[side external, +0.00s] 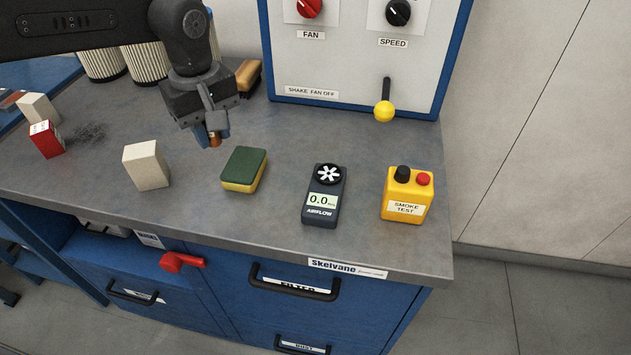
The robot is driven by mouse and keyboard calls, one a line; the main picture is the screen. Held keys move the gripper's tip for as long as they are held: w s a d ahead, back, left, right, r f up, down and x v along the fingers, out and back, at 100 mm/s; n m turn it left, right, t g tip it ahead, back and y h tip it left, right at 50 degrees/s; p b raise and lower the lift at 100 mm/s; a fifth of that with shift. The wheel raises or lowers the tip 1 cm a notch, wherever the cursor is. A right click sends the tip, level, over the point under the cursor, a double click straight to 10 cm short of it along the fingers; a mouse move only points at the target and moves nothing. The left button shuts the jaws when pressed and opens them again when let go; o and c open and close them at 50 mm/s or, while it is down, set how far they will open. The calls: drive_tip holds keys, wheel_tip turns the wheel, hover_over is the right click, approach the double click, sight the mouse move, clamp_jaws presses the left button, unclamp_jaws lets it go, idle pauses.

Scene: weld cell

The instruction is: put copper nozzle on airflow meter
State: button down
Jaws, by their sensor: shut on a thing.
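My gripper (210,138) is at the upper left of the bench, shut on the copper nozzle (214,138). Only a small orange-brown part of the nozzle shows between the fingers; the rest is hidden. The gripper points down and appears to hold the nozzle above the bench top. The airflow meter (323,204) lies to the right and nearer the camera. It is dark grey, with a white fan wheel at its far end and a display reading 0.0. Nothing lies on the meter. The gripper is well apart from it.
A green and yellow sponge (244,170) lies between my gripper and the meter. A cream block (146,166) stands left of it. A yellow smoke test box (407,196) stands right of the meter. A control panel with a yellow-knobbed lever (385,108) stands behind.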

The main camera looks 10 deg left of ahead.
drive_tip(key=w+d+r+n, duration=0.2)
drive_tip(key=d, duration=0.5)
hover_over(322, 201)
drive_tip(key=shift+n, duration=0.3)
wheel_tip(322, 201, down, 7)
drive_tip(key=shift+f, duration=2)
drive_tip(key=shift+f, duration=0.2)
drive_tip(key=c, duration=0.9)
unclamp_jaws()
wheel_tip(322, 201, up, 8)
